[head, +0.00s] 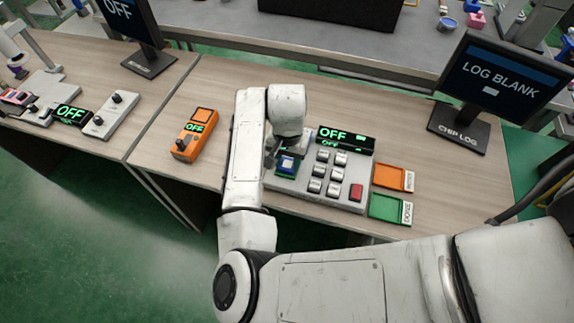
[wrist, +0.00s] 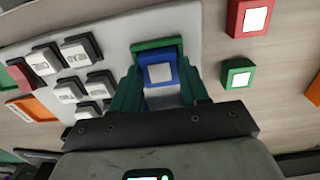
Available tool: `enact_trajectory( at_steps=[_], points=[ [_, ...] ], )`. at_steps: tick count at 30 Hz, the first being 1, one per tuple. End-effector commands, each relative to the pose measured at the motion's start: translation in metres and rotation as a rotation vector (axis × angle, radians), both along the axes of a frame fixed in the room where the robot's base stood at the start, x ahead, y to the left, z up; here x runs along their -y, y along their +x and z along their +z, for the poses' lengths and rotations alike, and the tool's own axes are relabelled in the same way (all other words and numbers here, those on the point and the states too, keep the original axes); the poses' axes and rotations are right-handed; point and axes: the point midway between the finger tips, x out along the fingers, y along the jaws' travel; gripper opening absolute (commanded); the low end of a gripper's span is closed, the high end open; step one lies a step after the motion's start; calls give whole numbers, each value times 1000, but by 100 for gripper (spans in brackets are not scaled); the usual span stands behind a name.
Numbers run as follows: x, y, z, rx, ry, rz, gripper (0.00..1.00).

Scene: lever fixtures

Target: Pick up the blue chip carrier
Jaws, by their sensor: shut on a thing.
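The blue chip carrier (head: 287,163), with a pale square on top, is at the left end of the grey console (head: 345,195). In the wrist view the blue carrier (wrist: 158,70) sits between the two green fingers of my gripper (wrist: 160,86), which is shut on it. A green edge shows just beyond the carrier. I cannot tell whether the carrier is clear of the console. In the head view my gripper (head: 284,150) is partly hidden by my wrist.
Red (wrist: 250,17) and green (wrist: 238,73) carriers lie on the table beside the console. An orange tray (head: 393,177) and a green tray (head: 388,208) lie to its right. An orange device (head: 194,137) and the chip log monitor (head: 495,80) stand apart.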

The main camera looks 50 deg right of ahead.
Motion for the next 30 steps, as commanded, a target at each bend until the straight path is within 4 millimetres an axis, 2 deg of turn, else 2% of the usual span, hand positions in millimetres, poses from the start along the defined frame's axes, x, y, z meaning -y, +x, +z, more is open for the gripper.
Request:
enact_trajectory(
  at_steps=[1, 4, 11, 30],
  points=[
    [0, 0, 0, 0, 0, 0, 35],
    [0, 0, 0, 0, 0, 0, 26],
    [0, 0, 5, 0, 0, 0, 25],
    [0, 0, 34, 0, 0, 0, 25]
  ],
)
